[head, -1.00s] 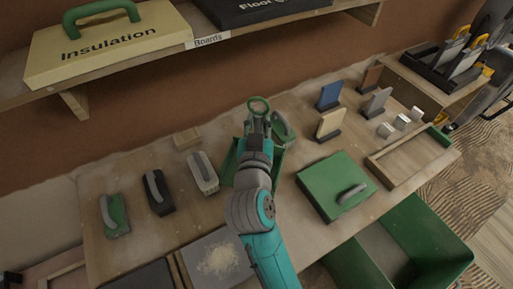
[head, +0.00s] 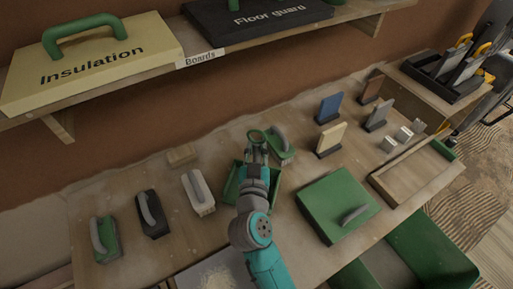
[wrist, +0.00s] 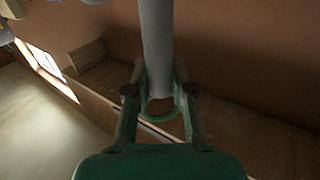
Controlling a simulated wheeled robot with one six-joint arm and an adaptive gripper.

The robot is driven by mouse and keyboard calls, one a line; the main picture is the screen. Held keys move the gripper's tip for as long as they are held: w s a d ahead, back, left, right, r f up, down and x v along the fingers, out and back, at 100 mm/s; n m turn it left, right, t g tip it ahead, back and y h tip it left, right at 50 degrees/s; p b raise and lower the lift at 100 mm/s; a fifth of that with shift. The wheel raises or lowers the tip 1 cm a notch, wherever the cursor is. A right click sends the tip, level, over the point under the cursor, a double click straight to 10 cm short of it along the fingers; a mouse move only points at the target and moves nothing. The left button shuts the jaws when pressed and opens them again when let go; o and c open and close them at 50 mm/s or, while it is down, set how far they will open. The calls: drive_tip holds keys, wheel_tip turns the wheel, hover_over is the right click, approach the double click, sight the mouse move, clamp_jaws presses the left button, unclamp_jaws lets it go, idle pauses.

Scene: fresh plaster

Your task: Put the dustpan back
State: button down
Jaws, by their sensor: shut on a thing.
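My gripper (head: 257,150) is shut on the dustpan's grey handle, over the middle of the workbench in the head view. The dustpan's green pan (head: 232,182) shows on both sides of my gripper, which hides its middle. A green ring at the handle end sticks up past the fingers. In the wrist view the grey handle (wrist: 157,45) runs upward between the two fingers of my gripper (wrist: 158,95). I cannot tell whether the pan touches the bench.
A green float with a grey handle (head: 282,147) stands close right of my gripper. Several floats and brushes, including a black one (head: 152,214), lie to the left. A green lid (head: 325,195) lies right. A shelf with an Insulation case (head: 95,65) overhangs the back.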

drive_tip(key=shift+f, duration=0.45)
drive_tip(key=c, duration=1)
unclamp_jaws()
drive_tip(key=shift+s, duration=0.2)
drive_tip(key=s, duration=1.1)
drive_tip(key=shift+s, duration=0.35)
drive_tip(key=shift+d, duration=0.2)
